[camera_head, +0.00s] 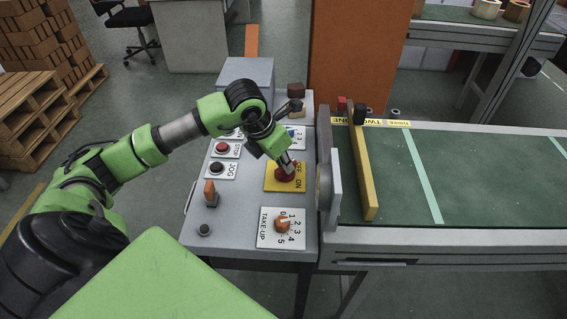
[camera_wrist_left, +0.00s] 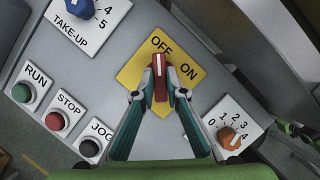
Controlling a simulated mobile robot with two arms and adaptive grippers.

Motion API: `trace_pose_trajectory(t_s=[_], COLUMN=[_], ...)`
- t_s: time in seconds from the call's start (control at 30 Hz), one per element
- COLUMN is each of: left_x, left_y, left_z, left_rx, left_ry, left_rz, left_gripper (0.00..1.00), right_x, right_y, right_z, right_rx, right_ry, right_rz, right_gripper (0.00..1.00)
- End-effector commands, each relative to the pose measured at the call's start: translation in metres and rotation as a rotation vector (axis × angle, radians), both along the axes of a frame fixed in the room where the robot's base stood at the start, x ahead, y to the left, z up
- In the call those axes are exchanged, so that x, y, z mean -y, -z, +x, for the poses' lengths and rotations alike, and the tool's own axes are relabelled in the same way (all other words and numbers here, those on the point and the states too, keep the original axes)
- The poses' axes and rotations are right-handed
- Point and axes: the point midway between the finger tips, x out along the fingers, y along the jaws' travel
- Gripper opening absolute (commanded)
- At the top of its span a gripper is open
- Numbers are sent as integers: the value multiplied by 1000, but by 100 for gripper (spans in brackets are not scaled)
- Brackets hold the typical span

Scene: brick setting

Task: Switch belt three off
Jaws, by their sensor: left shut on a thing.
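The red rotary switch (camera_wrist_left: 160,78) stands on a yellow plate (camera_wrist_left: 134,74) marked OFF and ON. Its white line points up in the left wrist view, toward the OFF word. My left gripper (camera_wrist_left: 161,97) is shut on this switch, with a fingertip on each side. In the head view my left gripper (camera_head: 290,166) reaches down onto the switch (camera_head: 286,174), partly covering it and the yellow plate (camera_head: 275,184). The plate sits on the grey control panel (camera_head: 245,226).
A dial with an orange knob (camera_head: 283,224) marked TAKE-UP is on the near side. STOP (camera_head: 223,148) and JOG (camera_head: 217,168) buttons and an orange lever (camera_head: 210,190) are left. A green conveyor belt (camera_head: 480,180) with a yellow rail (camera_head: 362,165) stands right.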

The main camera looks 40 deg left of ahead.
Motion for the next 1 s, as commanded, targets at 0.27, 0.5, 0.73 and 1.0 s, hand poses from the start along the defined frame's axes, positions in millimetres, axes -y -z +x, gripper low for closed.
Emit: trace_pose_trajectory(t_s=[0.27, 0.5, 0.73, 1.0], left_x=[0, 0, -1, -5], left_y=[-2, -1, -4, -45], left_z=[2, 1, 0, -16], left_rx=[6, 4, 3, 7], left_ry=[-4, -3, -2, -2], left_rz=[-2, -2, -1, 2], left_gripper=[0, 29, 29, 29], right_x=[0, 1, 5, 2], right_y=[0, 0, 0, 0], right_z=[0, 0, -1, -1], right_rx=[0, -1, -1, -1], right_ry=[0, -1, -3, -1], right_rz=[0, -1, -6, -2], right_gripper=[40, 40, 40, 40])
